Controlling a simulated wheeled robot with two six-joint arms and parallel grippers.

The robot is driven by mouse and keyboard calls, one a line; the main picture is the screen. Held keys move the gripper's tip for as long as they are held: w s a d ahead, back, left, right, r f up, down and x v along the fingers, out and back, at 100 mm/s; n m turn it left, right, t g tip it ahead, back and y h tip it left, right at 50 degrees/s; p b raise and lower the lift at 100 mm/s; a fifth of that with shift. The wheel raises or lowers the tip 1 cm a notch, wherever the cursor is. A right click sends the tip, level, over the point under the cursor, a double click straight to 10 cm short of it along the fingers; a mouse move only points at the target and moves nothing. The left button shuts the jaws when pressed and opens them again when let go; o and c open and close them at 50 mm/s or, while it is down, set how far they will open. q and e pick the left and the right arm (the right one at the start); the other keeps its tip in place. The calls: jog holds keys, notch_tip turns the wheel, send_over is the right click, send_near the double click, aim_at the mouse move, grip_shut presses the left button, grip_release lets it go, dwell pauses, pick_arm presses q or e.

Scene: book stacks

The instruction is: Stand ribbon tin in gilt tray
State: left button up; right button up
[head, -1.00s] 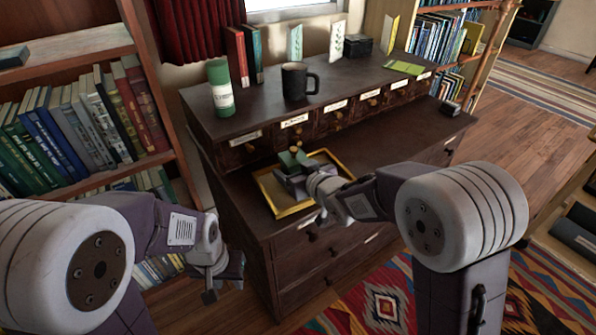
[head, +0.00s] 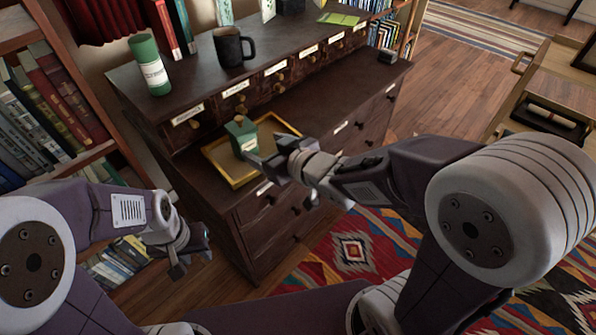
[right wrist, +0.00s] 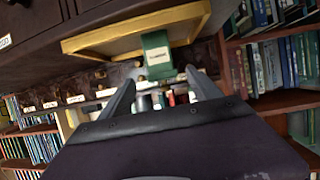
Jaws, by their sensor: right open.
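The ribbon tin, which I take to be the green box with a pale label (head: 242,139), stands upright in the gilt tray (head: 245,181), towards its back left. In the right wrist view, the tin (right wrist: 157,54) shows against the tray (right wrist: 95,41), beyond my fingertips. My right gripper (head: 264,163) is open at the tray's near side; in the right wrist view its two fingers (right wrist: 160,78) are spread with nothing between them. My left gripper (head: 192,259) hangs empty, fingers apart, left of and below the cabinet top.
The tray lies on the lower ledge of a dark drawer cabinet (head: 335,100). A green canister (head: 150,66) and a black mug (head: 231,48) stand on the upper level. A bookshelf (head: 62,110) is close on the left. The ledge right of the tray is clear.

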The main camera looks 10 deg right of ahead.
jog(key=s+d+f+m+g+h, duration=0.2)
jog(key=s+d+f+g+h, duration=0.15)
jog(key=d+f, duration=0.35)
jog(key=s+d+f+m+g+h, duration=0.3)
jog(key=s+d+f, duration=0.1)
jog(key=d+f, duration=0.25)
jog(key=s+d+f+m+g, duration=0.1)
jog(key=s+g, duration=0.3)
jog(key=s, duration=0.4)
jog(key=shift+d+f, duration=0.5)
jog(key=shift+f, duration=0.3)
jog(key=shift+r, duration=0.1)
